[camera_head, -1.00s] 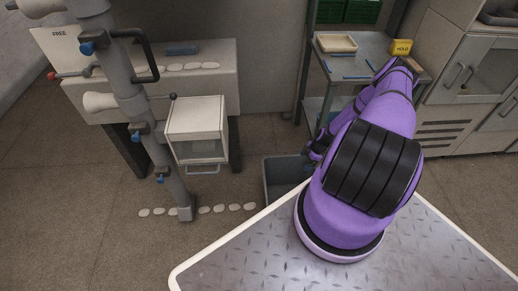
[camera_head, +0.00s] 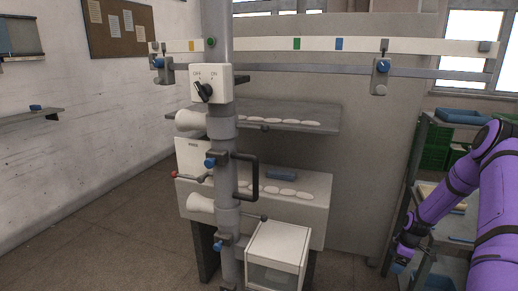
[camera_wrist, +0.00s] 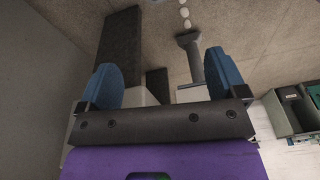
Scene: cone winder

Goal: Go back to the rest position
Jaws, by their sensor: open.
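My gripper (camera_wrist: 165,88) shows in the wrist view with its two blue fingers wide apart and nothing between them. In the head view my purple arm is folded at the right edge, and my gripper (camera_head: 402,257) hangs low there, small and dark, beside the shelf rack. It is apart from the winder post (camera_head: 225,130), which stands to its left.
A control box (camera_head: 207,83) with an OFF/ON knob is on the post. A white box (camera_head: 278,247) stands low beside it. Shelves with white pieces (camera_head: 280,115) are behind. A shelf rack (camera_head: 412,190) stands close to my arm. Floor at left (camera_head: 110,240) is clear.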

